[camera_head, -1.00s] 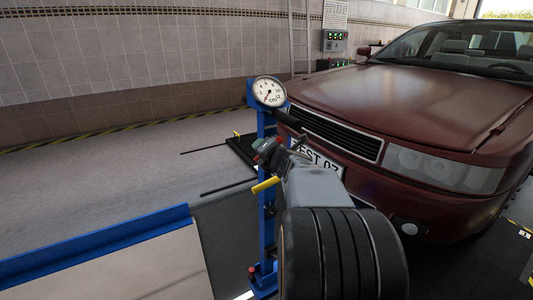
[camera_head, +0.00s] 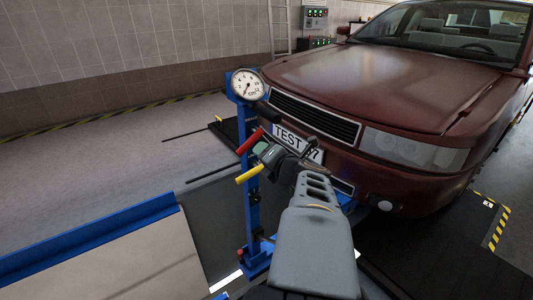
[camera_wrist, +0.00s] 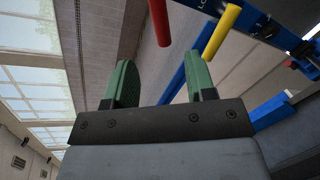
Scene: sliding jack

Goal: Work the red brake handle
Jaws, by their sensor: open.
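The red brake handle (camera_head: 248,141) is a short red grip on the blue jack post (camera_head: 252,215), below the round gauge. In the wrist view the red handle (camera_wrist: 160,22) lies beyond the fingertips, near the top edge. A yellow handle (camera_head: 249,173) sits just below it; it also shows in the wrist view (camera_wrist: 219,32), right of the red one. My gripper (camera_head: 262,150) is close beside both handles. In the wrist view its green-padded fingers (camera_wrist: 158,78) are apart with nothing between them. The red handle appears clear of them.
The round gauge (camera_head: 248,85) tops the post. A dark red car (camera_head: 400,80) stands close behind and right of my arm. A blue rail (camera_head: 90,240) borders the pit at lower left. Grey floor (camera_head: 80,165) is free on the left.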

